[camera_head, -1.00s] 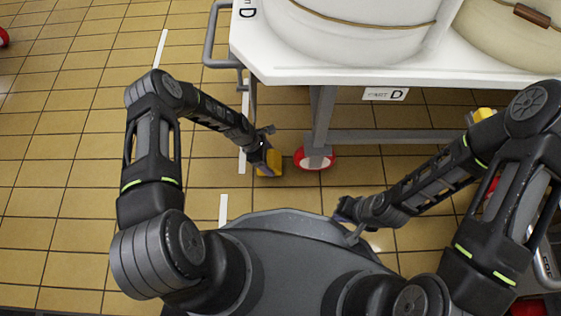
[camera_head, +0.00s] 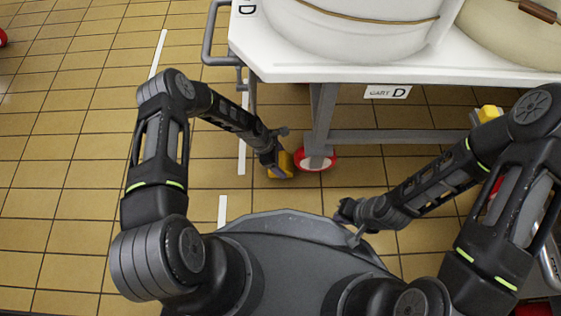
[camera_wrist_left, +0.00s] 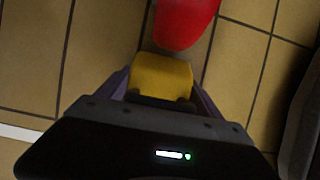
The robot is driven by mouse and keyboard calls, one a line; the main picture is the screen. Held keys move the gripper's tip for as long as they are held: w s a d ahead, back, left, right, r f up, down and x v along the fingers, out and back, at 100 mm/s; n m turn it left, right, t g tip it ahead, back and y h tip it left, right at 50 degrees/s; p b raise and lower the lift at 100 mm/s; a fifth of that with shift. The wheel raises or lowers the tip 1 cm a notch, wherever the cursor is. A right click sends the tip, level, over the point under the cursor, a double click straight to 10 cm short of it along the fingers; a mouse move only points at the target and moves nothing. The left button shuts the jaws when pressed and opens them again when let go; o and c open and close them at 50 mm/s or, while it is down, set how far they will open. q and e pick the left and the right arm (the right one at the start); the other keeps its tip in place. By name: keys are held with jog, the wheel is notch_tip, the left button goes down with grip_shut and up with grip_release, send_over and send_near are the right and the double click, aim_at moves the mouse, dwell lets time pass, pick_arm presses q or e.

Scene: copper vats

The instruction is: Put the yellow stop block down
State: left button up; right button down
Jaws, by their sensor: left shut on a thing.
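The yellow stop block (camera_head: 284,163) is at the fingers of my left gripper (camera_head: 275,168), low beside the red and white wheel (camera_head: 316,160) of the cart. In the left wrist view the yellow block (camera_wrist_left: 160,74) sits between the two fingers of my left gripper (camera_wrist_left: 158,90), which is shut on it. The red wheel (camera_wrist_left: 184,22) is just beyond it there. I cannot tell whether the block touches the floor or the wheel. My right gripper (camera_head: 348,222) is near the front of my base; its finger opening is unclear.
The white-topped cart (camera_head: 300,73) with label D carries large pale vats (camera_head: 360,30). Its grey lower rail (camera_head: 380,136) and handle (camera_head: 209,45) stand close to my left arm. Another yellow block (camera_head: 488,113) is at the right. Tiled floor (camera_head: 60,190) is open at the left.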

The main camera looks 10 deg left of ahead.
pick_arm(q)
jog(key=shift+f, duration=0.2)
jog(key=o, duration=2)
jog(key=shift+r, duration=0.1)
pick_arm(e)
jog(key=shift+f, duration=0.1)
pick_arm(q)
jog(key=shift+r, duration=0.1)
